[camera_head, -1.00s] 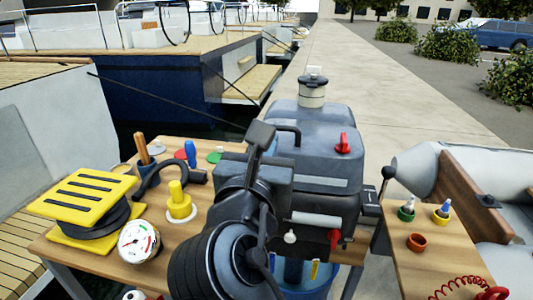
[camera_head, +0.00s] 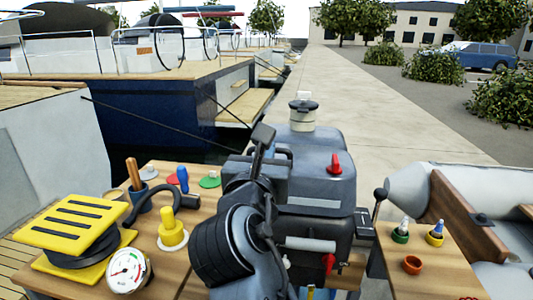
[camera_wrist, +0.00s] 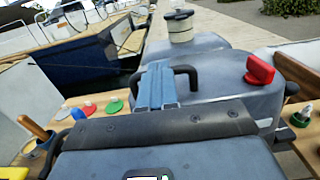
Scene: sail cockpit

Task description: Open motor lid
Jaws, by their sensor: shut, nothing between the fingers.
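The grey-blue motor (camera_head: 320,240) stands behind the table in the head view. Its rounded lid (camera_head: 322,182) looks closed. The wrist view shows the lid (camera_wrist: 215,88) too, with a dark bar handle (camera_wrist: 187,74) on top and a red lever (camera_wrist: 260,70) to the right. The red lever also shows in the head view (camera_head: 333,164). My gripper (camera_wrist: 157,80) is shut and empty. Its fingers overlap the handle in the wrist view; I cannot tell whether they touch it. My arm hides the lid's left part in the head view.
A wooden table holds a yellow-topped reel (camera_head: 75,225), a gauge (camera_head: 128,271) and a yellow plug (camera_head: 171,232) at the left. A side shelf (camera_head: 425,268) with small bottles is at the right.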

